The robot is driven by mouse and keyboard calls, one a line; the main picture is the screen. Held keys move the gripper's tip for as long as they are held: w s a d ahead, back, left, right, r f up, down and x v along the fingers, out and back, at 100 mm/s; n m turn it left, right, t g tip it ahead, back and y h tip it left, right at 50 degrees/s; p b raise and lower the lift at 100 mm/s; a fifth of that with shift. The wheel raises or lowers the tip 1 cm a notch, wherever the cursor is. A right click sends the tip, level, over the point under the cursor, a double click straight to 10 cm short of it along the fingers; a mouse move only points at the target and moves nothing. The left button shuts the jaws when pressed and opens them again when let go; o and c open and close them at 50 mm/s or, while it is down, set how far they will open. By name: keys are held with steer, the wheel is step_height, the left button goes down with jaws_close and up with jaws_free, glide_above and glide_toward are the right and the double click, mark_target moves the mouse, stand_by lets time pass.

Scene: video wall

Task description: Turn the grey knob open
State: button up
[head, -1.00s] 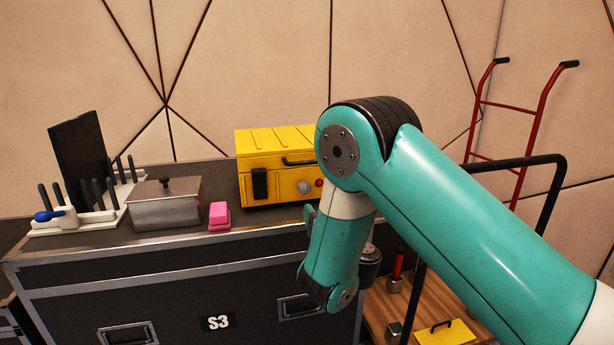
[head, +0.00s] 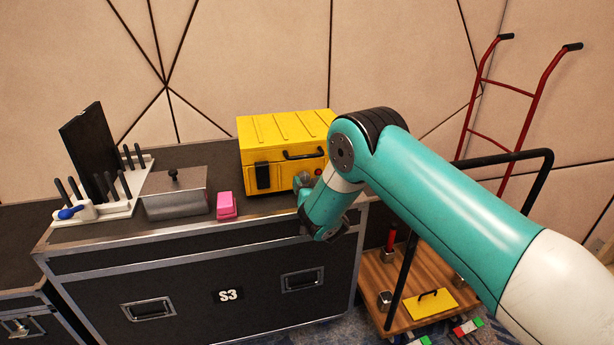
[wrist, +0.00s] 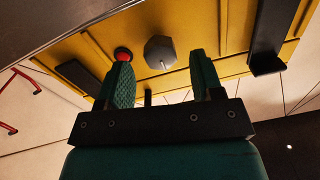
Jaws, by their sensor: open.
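The yellow box (head: 285,140) stands on top of the black case, its front toward me. In the wrist view the grey knob (wrist: 160,53) sticks out of the yellow front, beside a red button (wrist: 123,54). My gripper (wrist: 161,68) is open, its green padded fingers pointing at the box front. The knob shows in the gap between the fingertips, with free space on both sides; I see no contact. The left finger partly overlaps the red button in this view. In the head view my arm hides the knob, and the red button (head: 318,172) shows beside my wrist.
On the black case (head: 200,262) are a pink block (head: 227,205), a lidded metal container (head: 175,195) and a white rack (head: 120,205) with black-handled tools. A black latch (head: 262,176) is left of the knob area. A wooden cart (head: 400,275) stands right.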

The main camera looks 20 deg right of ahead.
steer(key=shift+w, duration=0.65)
steer(key=shift+a, duration=0.1)
steer(key=c, duration=0.9)
